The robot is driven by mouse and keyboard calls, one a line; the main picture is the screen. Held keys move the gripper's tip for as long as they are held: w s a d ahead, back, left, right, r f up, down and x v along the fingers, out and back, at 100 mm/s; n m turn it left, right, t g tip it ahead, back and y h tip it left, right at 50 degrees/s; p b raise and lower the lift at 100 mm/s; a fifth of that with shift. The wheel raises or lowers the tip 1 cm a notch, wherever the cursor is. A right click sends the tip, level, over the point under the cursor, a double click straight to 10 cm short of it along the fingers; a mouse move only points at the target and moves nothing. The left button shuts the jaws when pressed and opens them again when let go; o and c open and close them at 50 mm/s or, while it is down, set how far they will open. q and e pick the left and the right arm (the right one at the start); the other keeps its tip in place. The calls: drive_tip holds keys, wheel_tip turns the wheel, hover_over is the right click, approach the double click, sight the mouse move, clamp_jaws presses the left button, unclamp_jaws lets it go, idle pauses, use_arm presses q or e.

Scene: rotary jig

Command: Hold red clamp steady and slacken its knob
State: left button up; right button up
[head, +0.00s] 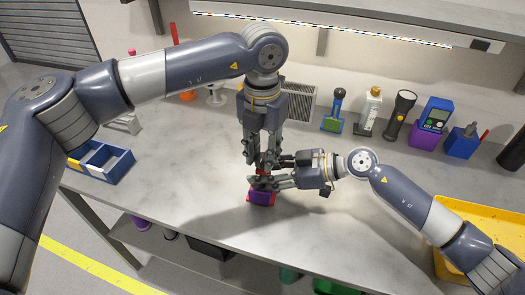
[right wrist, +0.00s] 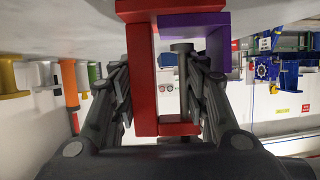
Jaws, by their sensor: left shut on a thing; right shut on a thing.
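The red clamp (head: 249,197) is on the workbench near its front edge, around a purple block (head: 263,199). In the right wrist view, the clamp's red frame (right wrist: 141,75) stands beside the purple block (right wrist: 195,24), with the dark screw (right wrist: 182,58) inside the frame. My right gripper (head: 256,182) comes in from the right and is shut on the clamp's frame, one finger on each side. My left gripper (head: 263,162) points straight down from above and is shut at the top of the clamp, on the knob. Its fingers mostly hide the knob.
A blue tray (head: 119,168) sits on the bench at the left, and a yellow tray (head: 485,210) at the right. A green-based tool (head: 333,123), a bottle (head: 371,108), a flashlight (head: 399,116) and a meter (head: 436,114) stand along the back.

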sight(262, 157)
use_arm(q)
drive_tip(key=shift+w+a, duration=0.1)
drive_tip(key=shift+w, duration=0.05)
drive_tip(key=o, duration=1)
drive_tip(key=shift+o, duration=0.2)
wheel_tip(262, 157, up, 12)
